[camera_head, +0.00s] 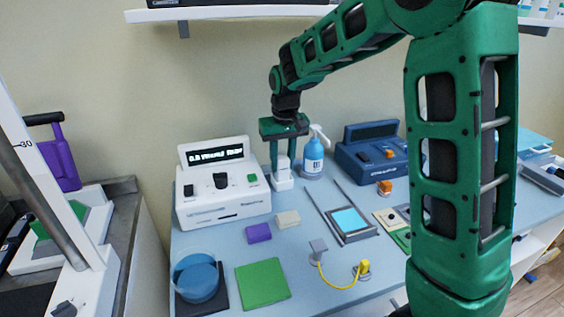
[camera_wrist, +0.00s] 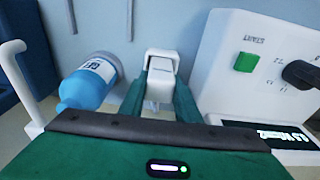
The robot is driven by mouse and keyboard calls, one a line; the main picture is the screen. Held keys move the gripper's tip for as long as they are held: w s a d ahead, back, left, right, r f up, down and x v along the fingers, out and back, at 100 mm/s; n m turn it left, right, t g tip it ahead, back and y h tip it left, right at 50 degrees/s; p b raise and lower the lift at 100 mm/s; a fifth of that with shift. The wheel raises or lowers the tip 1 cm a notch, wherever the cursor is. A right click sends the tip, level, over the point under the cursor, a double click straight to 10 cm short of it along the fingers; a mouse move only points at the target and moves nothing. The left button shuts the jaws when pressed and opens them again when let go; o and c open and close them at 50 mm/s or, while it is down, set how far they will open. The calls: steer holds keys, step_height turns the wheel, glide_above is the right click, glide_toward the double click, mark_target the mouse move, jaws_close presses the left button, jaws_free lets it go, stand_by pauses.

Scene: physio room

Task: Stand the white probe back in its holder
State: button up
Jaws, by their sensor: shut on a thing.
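My gripper (camera_head: 283,172) points down at the back of the table, beside the white machine. Its fingers are shut on the white probe (camera_head: 283,163), which is held upright between them. A small white block, seemingly the holder (camera_head: 283,184), is directly below the probe. In the wrist view my gripper (camera_wrist: 162,88) has a green finger on either side of the white probe (camera_wrist: 158,92), with a white block (camera_wrist: 163,60) at the fingertips. I cannot tell whether the probe's lower end is inside the holder or just above it.
The white machine (camera_head: 222,196) stands close on the left. A blue pump bottle (camera_head: 313,158) stands close on the right, with a blue device (camera_head: 372,150) beyond it. Purple (camera_head: 258,233) and cream (camera_head: 288,219) blocks and a green pad (camera_head: 262,283) lie in front.

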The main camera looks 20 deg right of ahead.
steer(key=o, duration=1.7)
steer(key=shift+r, duration=0.15)
steer(key=shift+r, duration=3.35)
